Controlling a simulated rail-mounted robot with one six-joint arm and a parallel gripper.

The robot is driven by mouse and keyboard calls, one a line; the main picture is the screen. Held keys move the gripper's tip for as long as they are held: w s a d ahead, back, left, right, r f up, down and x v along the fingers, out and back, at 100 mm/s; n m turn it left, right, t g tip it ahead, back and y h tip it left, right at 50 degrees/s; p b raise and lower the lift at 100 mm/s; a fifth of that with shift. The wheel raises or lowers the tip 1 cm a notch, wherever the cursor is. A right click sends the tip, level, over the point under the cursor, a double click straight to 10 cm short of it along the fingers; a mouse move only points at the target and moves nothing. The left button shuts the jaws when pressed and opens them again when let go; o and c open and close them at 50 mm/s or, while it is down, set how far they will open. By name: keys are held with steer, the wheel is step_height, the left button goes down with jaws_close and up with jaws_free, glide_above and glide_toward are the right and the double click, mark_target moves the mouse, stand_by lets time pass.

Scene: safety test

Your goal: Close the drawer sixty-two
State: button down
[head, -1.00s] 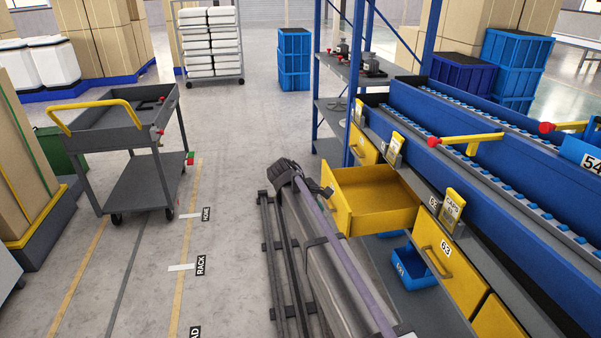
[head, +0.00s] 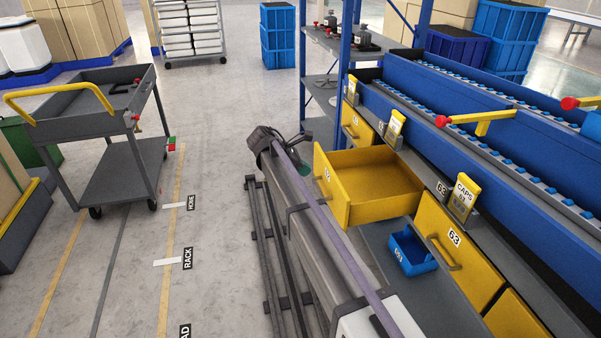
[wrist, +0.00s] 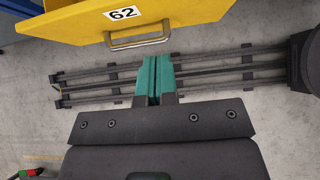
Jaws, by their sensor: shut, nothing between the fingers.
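The yellow drawer sixty-two (head: 375,184) is pulled out and open from the shelving in the head view, and it looks empty. In the wrist view its yellow front (wrist: 195,14) carries a "62" label and a metal bar handle (wrist: 140,40). My gripper (wrist: 159,62) has green fingers that are pressed together with nothing between them. In the wrist view the fingertips appear just below the handle and apart from it; the height difference is hard to judge. In the head view my arm mostly hides the gripper, left of the drawer front.
Drawer sixty-three (head: 452,247) is closed, to the right. A grey cart (head: 100,120) with a yellow handle stands at left. The floor between cart and arm is clear.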

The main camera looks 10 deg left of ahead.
mark_target(333, 179)
steer(key=w+d+f, duration=0.1)
steer(key=d, duration=0.1)
steer(key=w+d+f+b, duration=0.1)
steer(key=d, duration=0.1)
steer(key=d+f+b, duration=0.1)
steer(key=d, duration=0.1)
steer(key=shift+w+d+f, duration=0.1)
steer(key=shift+w+f, duration=0.25)
steer(key=shift+w, duration=0.05)
steer(key=shift+w+d, duration=0.2)
steer(key=shift+d, duration=0.2)
steer(key=shift+d, duration=0.1)
